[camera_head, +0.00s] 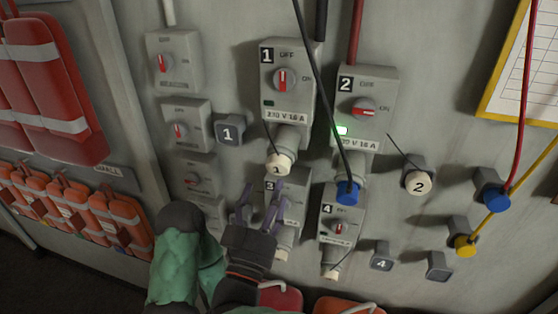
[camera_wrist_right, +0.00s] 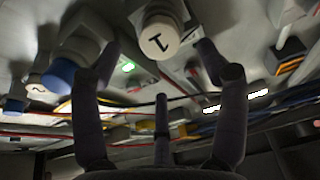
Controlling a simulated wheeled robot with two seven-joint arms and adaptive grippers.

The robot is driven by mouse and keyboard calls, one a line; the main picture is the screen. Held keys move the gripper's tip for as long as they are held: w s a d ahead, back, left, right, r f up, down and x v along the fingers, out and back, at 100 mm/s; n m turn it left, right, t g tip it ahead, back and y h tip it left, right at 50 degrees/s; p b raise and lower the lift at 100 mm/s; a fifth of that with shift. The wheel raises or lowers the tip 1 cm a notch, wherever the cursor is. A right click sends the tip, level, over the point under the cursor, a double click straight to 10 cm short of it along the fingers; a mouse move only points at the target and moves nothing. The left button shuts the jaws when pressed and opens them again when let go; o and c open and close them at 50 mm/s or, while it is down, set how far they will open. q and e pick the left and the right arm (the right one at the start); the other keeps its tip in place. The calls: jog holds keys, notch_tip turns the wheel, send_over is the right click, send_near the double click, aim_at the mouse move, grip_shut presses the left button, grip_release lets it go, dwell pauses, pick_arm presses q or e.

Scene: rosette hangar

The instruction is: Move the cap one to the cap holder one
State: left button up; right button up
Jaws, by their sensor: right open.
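Cap one (camera_head: 279,164) is a cream round cap marked 1, seated on the socket under switch box 1. In the right wrist view cap one (camera_wrist_right: 158,40) faces me between the fingertips and a little beyond them, with clear gaps on both sides. Cap holder one (camera_head: 229,130) is a dark grey wall block marked 1, left of box 1, with no cap on it. My right gripper (camera_head: 262,193) is open and empty, just below and left of cap one in the head view. My left gripper is not in view.
Switch box 1 (camera_head: 288,85) and switch box 2 (camera_head: 366,100) stand out from the wall. Box 3 (camera_head: 289,206) is partly behind my gripper. A black cable runs down to a blue plug (camera_head: 348,193). Cap two (camera_head: 418,182) sits on a holder at right.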

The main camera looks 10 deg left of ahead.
aim_at(277, 170)
jog(key=shift+p+x, duration=0.35)
jog(key=shift+x, duration=2.7)
jog(key=shift+b, duration=0.3)
grip_shut()
jog(key=shift+f, duration=0.15)
jog(key=shift+s+a, duration=0.1)
jog(key=shift+s, duration=0.05)
jog(key=shift+s+f, duration=0.1)
jog(key=shift+s, duration=0.35)
jog(key=shift+b+v, duration=0.95)
jog(key=shift+v, duration=1.4)
